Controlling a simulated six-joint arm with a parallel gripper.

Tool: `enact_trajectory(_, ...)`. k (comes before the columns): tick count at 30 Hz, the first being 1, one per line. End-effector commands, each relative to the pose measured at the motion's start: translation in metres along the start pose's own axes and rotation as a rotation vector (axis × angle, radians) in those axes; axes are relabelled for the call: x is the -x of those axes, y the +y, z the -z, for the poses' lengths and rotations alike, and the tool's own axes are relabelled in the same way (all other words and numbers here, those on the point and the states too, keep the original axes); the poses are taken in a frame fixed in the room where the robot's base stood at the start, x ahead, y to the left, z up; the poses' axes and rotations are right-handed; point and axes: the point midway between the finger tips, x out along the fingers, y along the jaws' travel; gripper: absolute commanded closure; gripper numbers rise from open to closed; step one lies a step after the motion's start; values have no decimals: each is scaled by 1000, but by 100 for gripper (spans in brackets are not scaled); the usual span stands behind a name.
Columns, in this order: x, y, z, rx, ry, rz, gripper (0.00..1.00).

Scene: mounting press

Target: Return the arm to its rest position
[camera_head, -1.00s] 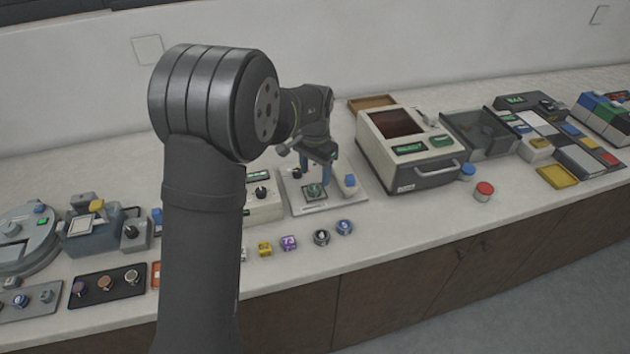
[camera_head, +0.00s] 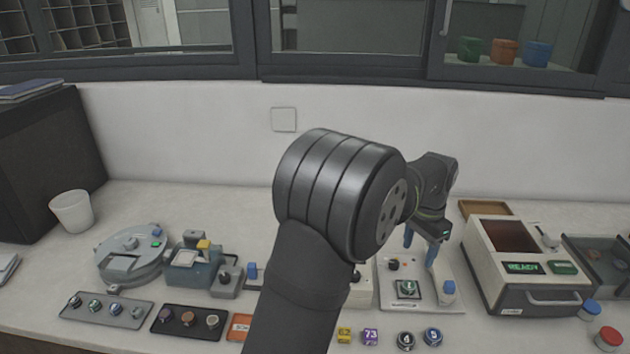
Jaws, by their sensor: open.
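My arm reaches across the middle of the head view and hides part of the counter. My gripper (camera_head: 420,247) is at its far end, with two blue fingers spread apart and nothing seen between them. It hangs above a light base plate (camera_head: 448,303) and slightly right of the green-topped piece (camera_head: 407,288) on that plate. The fingers look clear of the piece.
A press-like machine with a dark window (camera_head: 510,237) and a lit green display stands close right of the gripper. A blue-topped knob (camera_head: 449,288) is on the plate. Several small cylinders and cubes (camera_head: 370,337) line the front edge.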

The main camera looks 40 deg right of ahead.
Motion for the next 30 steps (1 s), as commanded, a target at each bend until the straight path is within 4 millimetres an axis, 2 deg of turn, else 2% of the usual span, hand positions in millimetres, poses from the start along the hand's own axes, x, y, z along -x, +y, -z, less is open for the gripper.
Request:
enact_trajectory(18,-117,0,-1,0,-3,-1,43)
enact_trajectory(24,-87,0,1,0,3,1,43)
enact_trajectory(30,-75,0,0,0,1,0,43)
